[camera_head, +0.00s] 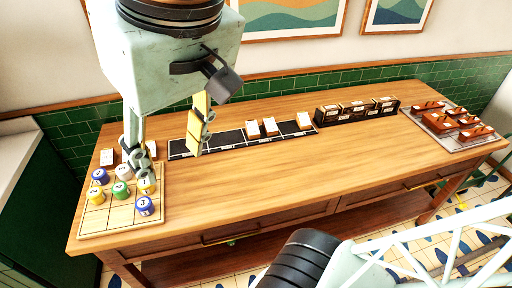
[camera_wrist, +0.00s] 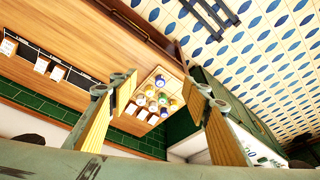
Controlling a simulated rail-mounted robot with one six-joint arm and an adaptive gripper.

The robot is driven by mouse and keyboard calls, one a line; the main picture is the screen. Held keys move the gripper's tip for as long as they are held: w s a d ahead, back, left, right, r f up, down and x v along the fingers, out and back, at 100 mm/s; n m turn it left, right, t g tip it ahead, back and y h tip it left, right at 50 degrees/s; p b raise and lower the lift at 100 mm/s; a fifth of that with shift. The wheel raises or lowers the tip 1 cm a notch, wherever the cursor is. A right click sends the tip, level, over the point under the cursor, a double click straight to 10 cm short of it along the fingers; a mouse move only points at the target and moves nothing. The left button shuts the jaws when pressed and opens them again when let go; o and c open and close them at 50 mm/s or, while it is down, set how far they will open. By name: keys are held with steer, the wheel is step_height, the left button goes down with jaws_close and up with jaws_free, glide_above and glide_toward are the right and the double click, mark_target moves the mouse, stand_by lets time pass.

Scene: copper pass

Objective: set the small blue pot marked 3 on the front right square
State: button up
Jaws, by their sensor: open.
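The small blue pot marked 3 (camera_head: 144,205) stands upright on the front right square of the wooden grid board (camera_head: 97,222), at the left end of the table. Its mark is small but looks like a 3. My gripper (camera_head: 170,158) is open and empty, above the table near the board's back right side, apart from the blue pot. One finger hides part of the board's back right corner. In the wrist view the board with its pots shows beyond and between the open fingers (camera_wrist: 158,125); I cannot read marks there.
Another blue pot (camera_head: 100,176), a white pot (camera_head: 123,170), a green pot (camera_head: 121,190) and two yellow pots, left (camera_head: 96,194) and right (camera_head: 147,185), share the board. A black strip (camera_head: 232,138) with cards lies behind. A tray (camera_head: 470,140) is at far right. The table's middle is clear.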

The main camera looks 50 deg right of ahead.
steer(key=s+n, duration=0.1)
steer(key=s, duration=0.2)
steer(key=shift+s, duration=0.1)
stand_by(0.3)
steer(key=shift+f+b, duration=2.35)
